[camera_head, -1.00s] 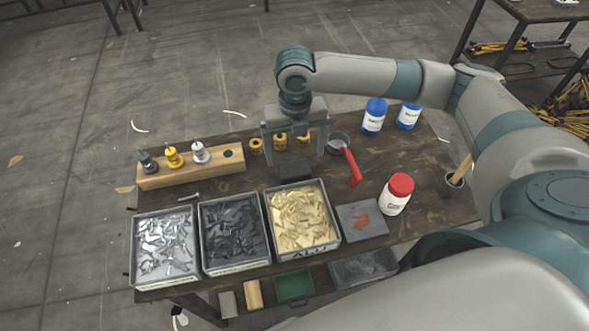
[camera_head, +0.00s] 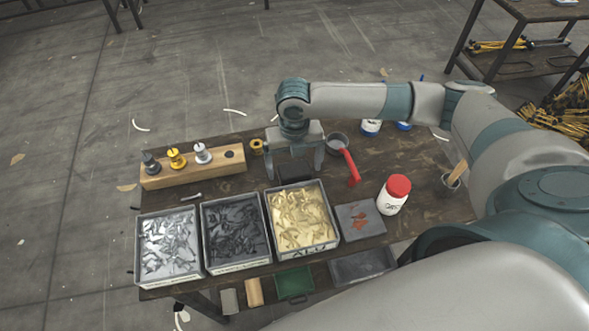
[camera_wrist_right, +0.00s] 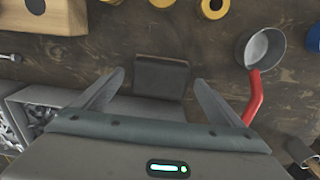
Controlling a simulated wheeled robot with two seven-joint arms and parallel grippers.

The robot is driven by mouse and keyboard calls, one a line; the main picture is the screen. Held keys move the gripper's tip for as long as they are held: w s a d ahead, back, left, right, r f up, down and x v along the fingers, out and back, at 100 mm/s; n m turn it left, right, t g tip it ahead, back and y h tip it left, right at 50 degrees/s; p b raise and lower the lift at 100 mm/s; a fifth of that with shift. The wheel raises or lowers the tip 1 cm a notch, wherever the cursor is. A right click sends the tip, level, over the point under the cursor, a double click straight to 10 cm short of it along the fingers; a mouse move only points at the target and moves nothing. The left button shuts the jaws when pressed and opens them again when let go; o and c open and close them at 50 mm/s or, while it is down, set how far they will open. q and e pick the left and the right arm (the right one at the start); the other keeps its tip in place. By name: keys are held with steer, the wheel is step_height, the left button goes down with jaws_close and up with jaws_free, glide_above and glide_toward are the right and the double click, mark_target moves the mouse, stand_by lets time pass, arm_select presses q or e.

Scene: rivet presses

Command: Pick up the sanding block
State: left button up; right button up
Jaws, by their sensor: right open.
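The sanding block appears to be the dark grey rectangular block (camera_wrist_right: 161,78) lying on the brown table in the right wrist view. My right gripper (camera_head: 294,170) points down over the table, just behind the tray of gold pieces. Its two fingers are spread wide. In the right wrist view the right gripper (camera_wrist_right: 160,80) has one finger on each side of the block, with visible gaps and nothing gripped. In the head view the gripper largely hides the block. How high the fingertips are above the table is hard to tell. My left gripper is out of view.
Metal trays of silver (camera_head: 139,249), black (camera_head: 205,245) and gold pieces (camera_head: 270,226) line the front. A wooden holder (camera_head: 215,173) stands left. A steel pan with a red handle (camera_head: 351,168) lies close right of the gripper. A red-lidded jar (camera_head: 393,200) stands farther right.

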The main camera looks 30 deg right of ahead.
steer(key=shift+f, duration=0.8)
steer(key=shift+c, duration=0.3)
steer(key=c, duration=1.2)
